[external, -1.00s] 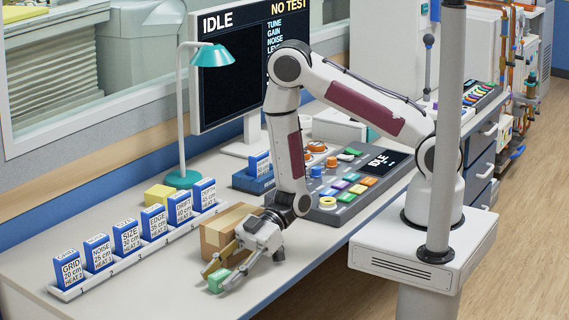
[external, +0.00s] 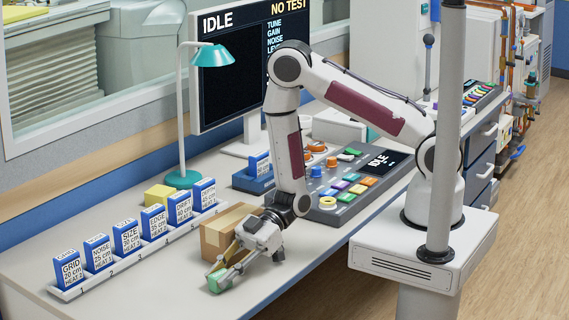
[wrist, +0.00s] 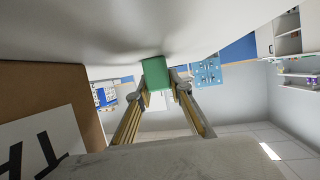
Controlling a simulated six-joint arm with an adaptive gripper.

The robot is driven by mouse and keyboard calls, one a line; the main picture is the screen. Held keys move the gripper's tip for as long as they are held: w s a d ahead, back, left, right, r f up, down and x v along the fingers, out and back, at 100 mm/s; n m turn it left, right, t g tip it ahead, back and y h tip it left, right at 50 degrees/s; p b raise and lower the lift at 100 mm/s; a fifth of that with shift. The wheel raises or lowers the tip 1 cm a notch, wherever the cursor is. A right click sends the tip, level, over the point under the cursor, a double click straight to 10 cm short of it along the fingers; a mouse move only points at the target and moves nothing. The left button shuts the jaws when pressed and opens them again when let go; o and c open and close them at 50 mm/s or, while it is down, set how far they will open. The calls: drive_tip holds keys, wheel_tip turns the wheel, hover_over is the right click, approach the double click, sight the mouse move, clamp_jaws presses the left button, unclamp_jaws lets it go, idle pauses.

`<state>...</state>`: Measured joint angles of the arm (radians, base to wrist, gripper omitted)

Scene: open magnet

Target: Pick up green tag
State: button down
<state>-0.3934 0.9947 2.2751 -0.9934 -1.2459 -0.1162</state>
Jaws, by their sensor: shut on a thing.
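The green tag (external: 218,279) is a small green block near the front edge of the table, in front of the cardboard box. My gripper (external: 226,274) reaches down to it with its fingers closed on its sides. In the wrist view the green tag (wrist: 155,72) sits between the two fingertips of my gripper (wrist: 158,82). The fingers cover part of the tag in the external view. It appears to be at the tabletop; I cannot tell whether it is lifted at all.
A cardboard box (external: 222,234) stands right behind my gripper. A white rack (external: 150,251) with several blue cards runs along the left. A teal lamp (external: 183,180), a yellow block (external: 159,197) and a button console (external: 350,188) stand farther back. The table between rack and box is clear.

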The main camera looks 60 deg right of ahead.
sight(221, 273)
drive_tip(key=shift+r, duration=0.15)
drive_tip(key=shift+r, duration=4.85)
